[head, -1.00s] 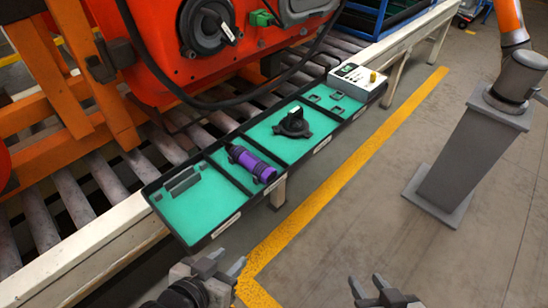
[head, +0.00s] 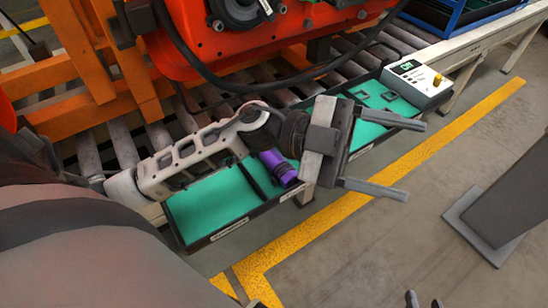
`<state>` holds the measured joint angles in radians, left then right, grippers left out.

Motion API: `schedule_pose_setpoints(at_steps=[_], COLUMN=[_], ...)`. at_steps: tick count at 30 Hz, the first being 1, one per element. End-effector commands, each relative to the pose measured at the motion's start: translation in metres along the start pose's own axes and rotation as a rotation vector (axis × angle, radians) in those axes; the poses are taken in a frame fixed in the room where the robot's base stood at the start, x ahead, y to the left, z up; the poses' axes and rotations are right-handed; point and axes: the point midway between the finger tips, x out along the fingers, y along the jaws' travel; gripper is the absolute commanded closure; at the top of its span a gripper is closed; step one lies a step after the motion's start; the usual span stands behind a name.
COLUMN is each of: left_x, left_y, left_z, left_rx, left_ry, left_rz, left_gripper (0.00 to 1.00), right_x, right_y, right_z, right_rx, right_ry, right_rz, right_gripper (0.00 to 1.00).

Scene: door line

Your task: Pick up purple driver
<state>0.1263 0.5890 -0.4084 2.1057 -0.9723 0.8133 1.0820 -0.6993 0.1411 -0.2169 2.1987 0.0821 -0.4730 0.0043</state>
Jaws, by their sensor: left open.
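The purple driver (head: 280,168) lies in a green-lined compartment of the black tray (head: 222,236), second from the left. My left arm crosses in front of the tray and hides part of the driver. My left gripper (head: 416,160) is open and empty. Its two fingers point right, over the tray's front edge and the floor, to the right of the driver and apart from it. Only the fingertips of my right gripper (head: 424,298) show at the bottom edge. They are apart with nothing seen between them, far from the tray.
A white box with a green display and yellow knob (head: 418,84) sits at the tray's right end. An orange machine (head: 270,50) with a hanging black cable stands behind, over the roller conveyor. A grey post (head: 500,200) stands at right. The floor (head: 400,235) in front is clear.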

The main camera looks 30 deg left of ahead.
Motion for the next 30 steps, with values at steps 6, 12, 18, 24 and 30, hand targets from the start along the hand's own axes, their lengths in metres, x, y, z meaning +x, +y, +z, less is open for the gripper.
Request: schedule_pose_setpoints(at_steps=[6, 12, 18, 24, 30], left_x=[-0.096, -0.203, -0.237, -0.243, -0.248], left_y=[0.035, -0.016, -0.03, -0.005, 0.017], left_z=[0.066, 0.082, 0.084, 0.116, 0.148], left_rx=[0.05, -0.042, -0.091, -0.094, -0.093], left_ry=[-0.581, -1.234, -1.451, -1.449, -1.447], left_rz=[0.804, 0.932, 0.906, 0.907, 0.907], left_gripper=[0.35, 0.35, 0.35, 0.35, 0.35], right_x=[0.007, 0.008, 0.009, 0.01, 0.01], right_y=[0.0, -0.001, -0.001, -0.001, -0.001], right_z=[0.011, 0.008, 0.009, 0.011, 0.012], right_rx=[0.006, 0.008, 0.01, 0.007, 0.002], right_ry=[0.019, 0.042, 0.046, 0.052, 0.059], right_rz=[-0.008, -0.012, -0.014, -0.015, -0.016], right_gripper=[0.64, 0.64, 0.64, 0.64, 0.64])
